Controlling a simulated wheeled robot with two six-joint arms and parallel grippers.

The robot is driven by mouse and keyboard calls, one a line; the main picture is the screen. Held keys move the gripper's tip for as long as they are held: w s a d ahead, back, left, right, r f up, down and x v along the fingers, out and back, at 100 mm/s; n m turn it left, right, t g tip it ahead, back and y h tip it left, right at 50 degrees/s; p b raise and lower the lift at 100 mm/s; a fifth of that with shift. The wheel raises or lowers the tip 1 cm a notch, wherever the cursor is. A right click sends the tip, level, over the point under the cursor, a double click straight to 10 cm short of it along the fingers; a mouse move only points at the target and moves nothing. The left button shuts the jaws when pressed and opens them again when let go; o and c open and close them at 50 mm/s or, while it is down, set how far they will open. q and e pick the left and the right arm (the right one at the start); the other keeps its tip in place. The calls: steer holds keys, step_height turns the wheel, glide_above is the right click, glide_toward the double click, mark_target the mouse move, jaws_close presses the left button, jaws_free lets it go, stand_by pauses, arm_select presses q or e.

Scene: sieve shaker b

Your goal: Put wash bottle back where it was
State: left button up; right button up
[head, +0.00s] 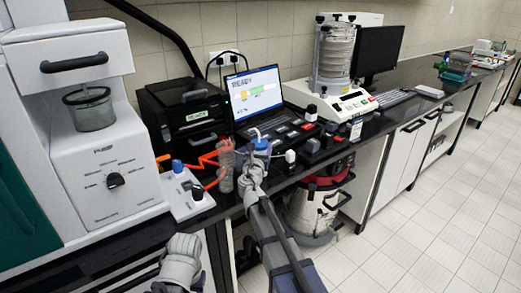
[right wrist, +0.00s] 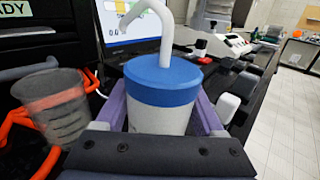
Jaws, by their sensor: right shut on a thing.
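The wash bottle (head: 262,146) is white with a blue cap and a bent white spout. It is at the counter's front edge in the head view and fills the middle of the right wrist view (right wrist: 163,82). My right gripper (head: 257,163) is shut on the bottle's body, with purple fingers on both sides in the right wrist view (right wrist: 163,118). The bottle looks upright; its base is hidden, so I cannot tell if it touches the counter. My left gripper (head: 178,272) is low at the bottom left, away from the bottle; its jaws are not clear.
A laptop (head: 257,98) is behind, and a sieve shaker (head: 334,60) stands further right. A red-and-grey vacuum (head: 312,208) is below the counter.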

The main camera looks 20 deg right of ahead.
steer(key=shift+f, duration=0.15)
steer(key=o, duration=0.8)
steer(key=shift+o, duration=0.2)
steer(key=shift+s+r, duration=0.15)
steer(key=shift+r, duration=0.05)
steer(key=v, duration=1.1)
steer(key=shift+s+a, duration=0.25)
steer(key=shift+s, duration=0.05)
